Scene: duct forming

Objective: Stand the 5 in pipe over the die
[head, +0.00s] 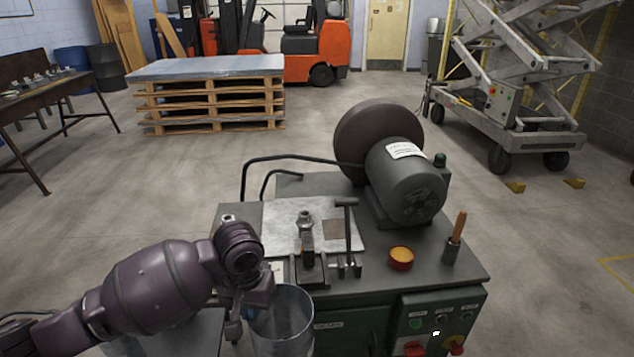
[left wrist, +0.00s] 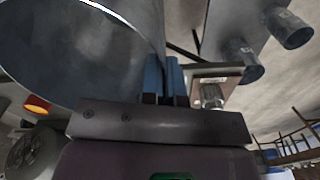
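A wide, open-ended silver pipe (head: 282,325) hangs upright at the front left of the machine bench. My left gripper (head: 248,312) is at the left side of its rim. In the left wrist view the pipe (left wrist: 75,50) fills the upper left, and the blue fingers of my left gripper (left wrist: 165,78) are close together with the pipe wall between them. An upright metal post with a nut-like top (head: 306,222), which looks like the die, stands on the bench plate, apart from the pipe. The pipe's lower end is out of view. My right gripper is not in view.
The bench (head: 455,260) carries a grey motor (head: 405,180), a T-handled lever (head: 347,235), an orange-topped tin (head: 401,258) and a wooden-handled tool (head: 457,228). A bent black rail (head: 265,160) runs behind. Stacked pallets (head: 210,100) stand farther back on open floor.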

